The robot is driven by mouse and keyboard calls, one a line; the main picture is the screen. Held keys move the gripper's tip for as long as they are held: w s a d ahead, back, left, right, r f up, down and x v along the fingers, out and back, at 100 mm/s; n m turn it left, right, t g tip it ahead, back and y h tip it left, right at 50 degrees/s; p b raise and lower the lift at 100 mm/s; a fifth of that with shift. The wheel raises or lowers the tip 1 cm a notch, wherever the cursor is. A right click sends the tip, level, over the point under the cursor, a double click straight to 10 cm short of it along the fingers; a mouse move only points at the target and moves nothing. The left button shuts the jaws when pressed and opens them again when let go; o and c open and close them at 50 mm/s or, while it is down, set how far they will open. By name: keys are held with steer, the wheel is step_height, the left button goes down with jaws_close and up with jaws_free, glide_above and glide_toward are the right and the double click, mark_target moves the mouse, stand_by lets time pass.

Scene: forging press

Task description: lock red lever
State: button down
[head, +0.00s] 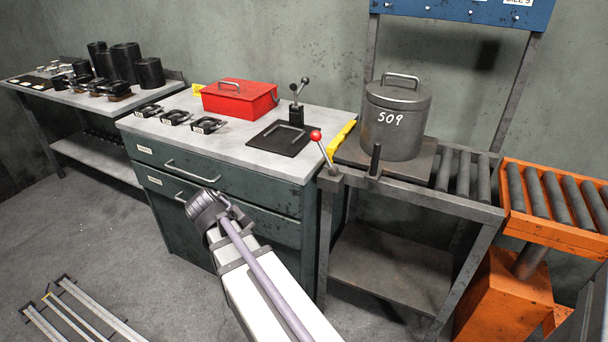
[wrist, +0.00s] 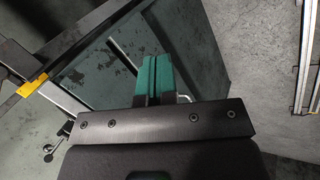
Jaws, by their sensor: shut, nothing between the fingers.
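The red lever (head: 316,136) is a thin rod with a red ball on top. It rises from a bracket at the front left corner of the roller stand and tilts to the left. It is not visible in the wrist view. My gripper (wrist: 155,62) shows two teal fingers pressed together with nothing between them. In the head view my arm's end is in front of the green drawer cabinet, below and left of the lever and apart from it; the fingers cannot be made out there.
The cabinet (head: 270,200) holds a red toolbox (head: 240,98) and a black plate (head: 281,138). An orange roller conveyor (head: 550,230) is at right. Rails (head: 70,312) lie on the floor.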

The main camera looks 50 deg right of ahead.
steer(key=w+d+f+n+g+h+b, duration=0.15)
steer(key=d+h+b, duration=0.45)
steer(key=d, duration=0.7)
steer(key=w+d+r+h, duration=0.1)
steer(key=r+h, duration=0.1)
steer(key=d+r+n+g+h, duration=0.1)
steer(key=d+r+h, duration=0.1)
steer(key=w+d+r+h+b, duration=0.1)
steer(key=d+h, duration=0.1)
steer(key=shift+w+r+n+g, duration=0.25)
steer(key=shift+w+r+n, duration=0.1)
steer(key=shift+r, duration=0.05)
step_height(320, 180, up, 7)
steer(key=w+n+h, duration=0.2)
steer(key=n+h, duration=0.1)
steer(key=h, duration=0.1)
steer(key=shift+a+n+h, duration=0.3)
steer(key=shift+a+h, duration=0.05)
steer(key=shift+h, duration=0.05)
